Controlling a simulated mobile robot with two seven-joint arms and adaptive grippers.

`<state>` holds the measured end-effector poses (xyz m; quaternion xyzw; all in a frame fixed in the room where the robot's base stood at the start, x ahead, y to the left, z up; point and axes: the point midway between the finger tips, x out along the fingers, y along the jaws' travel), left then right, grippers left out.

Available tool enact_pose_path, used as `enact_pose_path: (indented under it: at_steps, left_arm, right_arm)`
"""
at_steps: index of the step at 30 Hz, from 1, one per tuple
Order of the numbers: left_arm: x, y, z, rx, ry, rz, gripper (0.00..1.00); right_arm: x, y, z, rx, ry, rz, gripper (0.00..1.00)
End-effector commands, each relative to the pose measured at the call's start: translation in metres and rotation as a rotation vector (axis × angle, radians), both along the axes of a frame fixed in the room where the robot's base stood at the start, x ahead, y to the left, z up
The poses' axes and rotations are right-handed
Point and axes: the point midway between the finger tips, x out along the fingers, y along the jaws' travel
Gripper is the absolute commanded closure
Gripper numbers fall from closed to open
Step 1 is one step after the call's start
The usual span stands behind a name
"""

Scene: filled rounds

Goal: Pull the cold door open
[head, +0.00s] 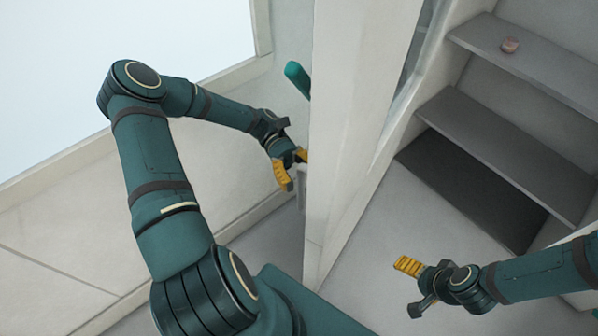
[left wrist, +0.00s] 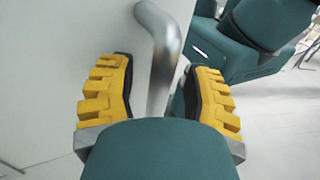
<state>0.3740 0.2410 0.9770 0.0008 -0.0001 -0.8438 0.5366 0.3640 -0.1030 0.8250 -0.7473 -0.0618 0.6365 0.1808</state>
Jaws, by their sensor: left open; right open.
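The cold door (head: 355,110) is a tall pale slab, seen nearly edge-on in the middle of the head view. In the left wrist view its pale face (left wrist: 75,50) fills the left side. A bent metal bar handle (left wrist: 165,50) stands out from that face. My left gripper (head: 292,166) is at the left side of the door, open, with yellow fingers. In the left wrist view the handle lies between its spread fingers, and its lower part is hidden by the gripper body. My right gripper (head: 414,287) is open and empty, right of the door, over the floor.
Grey shelves (head: 510,150) stand right of the door, with a small pinkish item (head: 510,45) on the top one. A teal rod (head: 297,78) shows at the door's left edge; I cannot tell what it is. A pale wall (head: 90,190) runs along the left.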

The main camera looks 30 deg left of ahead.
Motion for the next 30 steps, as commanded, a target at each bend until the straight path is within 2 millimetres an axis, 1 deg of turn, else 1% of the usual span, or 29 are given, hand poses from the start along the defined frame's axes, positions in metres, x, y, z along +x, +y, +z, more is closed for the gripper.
enact_pose_path:
  at_steps: [5, 8, 15, 19, 24, 30]
  left_arm:
    - [0.006, 0.012, 0.0, 0.003, -0.001, 0.001, 0.5]
    - [0.014, 0.027, 0.0, 0.003, -0.003, 0.002, 0.5]
    - [0.035, 0.071, -0.001, 0.002, -0.002, 0.003, 0.5]
    - [0.043, 0.09, 0.0, 0.002, -0.002, 0.002, 0.5]
    - [0.049, 0.103, 0.0, 0.0, -0.001, 0.0, 0.5]
    - [0.051, 0.109, 0.0, 0.0, 0.0, 0.0, 0.5]
  right_arm:
    - [0.0, 0.0, 0.0, 0.0, 0.0, 0.0, 0.13]
    - [0.0, 0.0, 0.0, 0.0, 0.0, 0.0, 0.13]
    - [0.0, 0.0, 0.0, 0.0, 0.0, 0.0, 0.13]
    - [0.0, 0.0, 0.0, 0.0, 0.0, 0.0, 0.13]
    - [0.0, 0.0, 0.0, 0.0, 0.0, 0.0, 0.13]
    - [0.0, 0.0, 0.0, 0.0, 0.0, 0.0, 0.13]
